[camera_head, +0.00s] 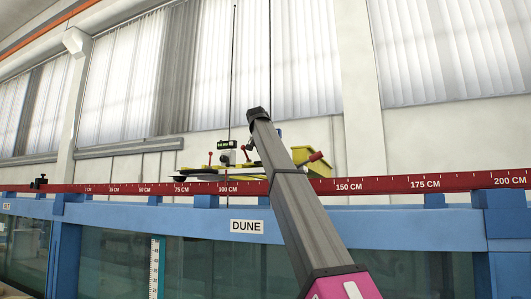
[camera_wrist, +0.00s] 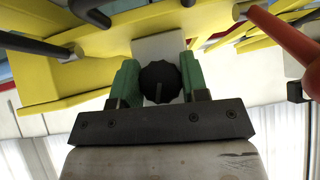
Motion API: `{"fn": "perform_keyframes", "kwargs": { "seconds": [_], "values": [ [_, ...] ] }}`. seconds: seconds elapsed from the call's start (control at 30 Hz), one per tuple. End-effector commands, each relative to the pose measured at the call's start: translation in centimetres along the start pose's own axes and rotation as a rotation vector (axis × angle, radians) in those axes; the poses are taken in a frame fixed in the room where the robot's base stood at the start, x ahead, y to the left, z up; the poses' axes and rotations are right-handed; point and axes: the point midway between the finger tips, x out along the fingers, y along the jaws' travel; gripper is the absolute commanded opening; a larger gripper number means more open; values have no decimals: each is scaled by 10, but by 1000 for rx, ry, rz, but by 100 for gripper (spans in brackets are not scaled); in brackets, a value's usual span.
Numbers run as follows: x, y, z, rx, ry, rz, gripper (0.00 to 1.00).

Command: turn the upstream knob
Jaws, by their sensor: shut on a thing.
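A black ribbed knob (camera_wrist: 159,84) with a pale pointer line sits in front of a small light-grey block on the yellow carriage (camera_wrist: 75,75). My gripper (camera_wrist: 158,70) has its two green fingers on either side of the knob, shut on it. The pictures do not label this knob as upstream or downstream. In the camera_head view the yellow carriage (camera_head: 312,158) stands on the flume rail, partly behind my arm. The knob and my fingertips are hidden there.
A red-handled lever (camera_wrist: 280,32) stands close on the right of my gripper. Dark rods (camera_wrist: 92,10) cross the top left. The red scale rail (camera_head: 410,183) runs along the blue flume frame (camera_head: 400,228), above glass walls. A sign reads DUNE (camera_head: 247,226).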

Motion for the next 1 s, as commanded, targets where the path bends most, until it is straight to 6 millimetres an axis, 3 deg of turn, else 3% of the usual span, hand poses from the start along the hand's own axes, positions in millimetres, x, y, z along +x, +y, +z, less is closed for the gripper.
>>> {"fn": "perform_keyframes", "kwargs": {
  "seconds": [0.4,0.93,0.97,1.0],
  "values": [
    [0,0,0,-129,2,129,17],
    [0,0,0,-147,2,145,17],
    [0,0,0,-146,2,145,44],
    [0,0,0,-146,2,145,57]
  ]
}}
